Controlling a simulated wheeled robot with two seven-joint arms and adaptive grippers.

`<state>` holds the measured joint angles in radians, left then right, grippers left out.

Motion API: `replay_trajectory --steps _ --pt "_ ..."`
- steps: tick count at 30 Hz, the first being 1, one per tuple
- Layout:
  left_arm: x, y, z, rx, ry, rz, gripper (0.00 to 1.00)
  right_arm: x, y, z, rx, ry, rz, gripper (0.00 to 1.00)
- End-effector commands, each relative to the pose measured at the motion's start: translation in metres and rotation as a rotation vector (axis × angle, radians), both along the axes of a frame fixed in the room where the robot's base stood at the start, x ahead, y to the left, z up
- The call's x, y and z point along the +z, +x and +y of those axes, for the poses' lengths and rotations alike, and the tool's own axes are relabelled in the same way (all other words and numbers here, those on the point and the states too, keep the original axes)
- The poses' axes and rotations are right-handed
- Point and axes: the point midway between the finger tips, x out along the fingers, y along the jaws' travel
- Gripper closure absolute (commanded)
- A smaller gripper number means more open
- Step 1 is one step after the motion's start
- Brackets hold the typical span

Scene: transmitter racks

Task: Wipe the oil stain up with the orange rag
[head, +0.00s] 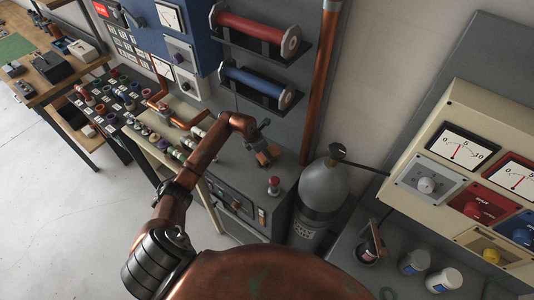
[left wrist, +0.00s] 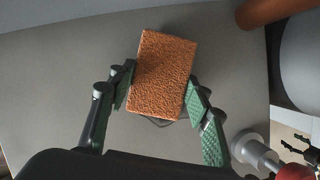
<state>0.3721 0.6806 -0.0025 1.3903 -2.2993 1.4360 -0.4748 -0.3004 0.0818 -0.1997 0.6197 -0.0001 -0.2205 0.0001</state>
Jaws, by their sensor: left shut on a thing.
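The orange rag (left wrist: 165,72) is a rough-textured block between the green finger pads of my left gripper (left wrist: 160,98) in the left wrist view. In the head view my left gripper (head: 263,148) is over the grey cabinet top, with the rag (head: 268,156) small at its tips. The gripper is shut on the rag. A dark edge (left wrist: 160,122) shows just below the rag in the wrist view; I cannot tell whether it is the oil stain. No other stain shows clearly. My right gripper is in neither view.
The grey cabinet top (head: 235,165) has a red push button (head: 273,185) near its front edge. A grey gas cylinder (head: 325,185) stands to the right. Red (head: 255,28) and blue (head: 258,85) coils hang above. Jars (head: 442,280) stand on the right bench.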

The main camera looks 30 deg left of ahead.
Motion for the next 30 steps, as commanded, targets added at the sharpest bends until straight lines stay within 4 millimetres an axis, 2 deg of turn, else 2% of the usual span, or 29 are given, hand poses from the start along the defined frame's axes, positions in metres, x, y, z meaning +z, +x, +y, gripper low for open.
replay_trajectory --steps 16,30 --pt "-0.008 -0.001 0.001 0.000 0.001 0.000 0.76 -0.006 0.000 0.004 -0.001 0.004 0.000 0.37" --pt "-0.007 -0.037 0.003 -0.001 0.002 0.000 0.76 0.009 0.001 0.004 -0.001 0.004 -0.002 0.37"
